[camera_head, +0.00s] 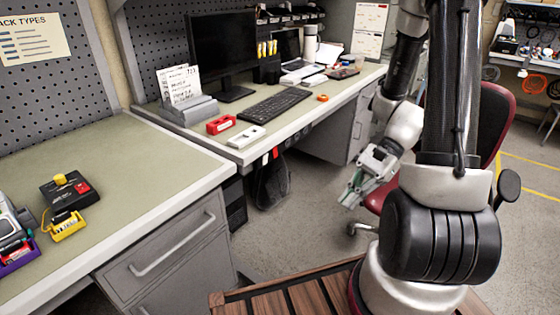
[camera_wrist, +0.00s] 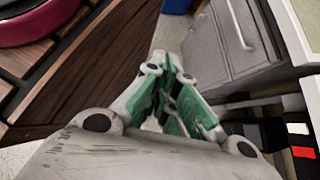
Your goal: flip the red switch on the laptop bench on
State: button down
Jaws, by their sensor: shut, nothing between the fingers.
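The bench with the laptop (camera_head: 290,46) stands at the back, its pale top (camera_head: 283,125) also holding a monitor and keyboard. A red switch-like block (camera_head: 221,124) lies near that bench's front left corner, beside a similar white block (camera_head: 246,136). The red block's on or off position is too small to tell. My gripper (camera_head: 350,198) hangs over the floor to the right of the bench, below its top and well apart from both blocks. In the wrist view my gripper (camera_wrist: 172,108) has its green fingers shut and empty.
A red chair (camera_head: 495,120) stands behind my arm. A black bag (camera_head: 271,182) hangs below the laptop bench. Open floor (camera_head: 300,220) lies between.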

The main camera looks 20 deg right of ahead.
aim_at(272, 157)
jog(key=w+a+f+m+t+y, duration=0.4)
jog(key=w+f+m+t, duration=0.6)
jog(key=m, duration=0.7)
jog(key=w+d+m+t+h, duration=0.1)
jog(key=w+d+m+t, duration=0.1)
jog(key=w+m, duration=0.5)
jog(key=w+d+m+t+h, duration=0.2)
jog(key=w+d+m+t, duration=0.1)
jog(key=w+m, duration=0.5)
jog(key=shift+w+d+r+t, duration=0.15)
jog(key=shift+r+t, duration=0.2)
jog(key=shift+t, duration=0.15)
jog(key=x, duration=1.4)
jog(key=shift+d+f, duration=0.1)
jog(key=shift+f, duration=0.05)
jog(key=shift+w, duration=0.1)
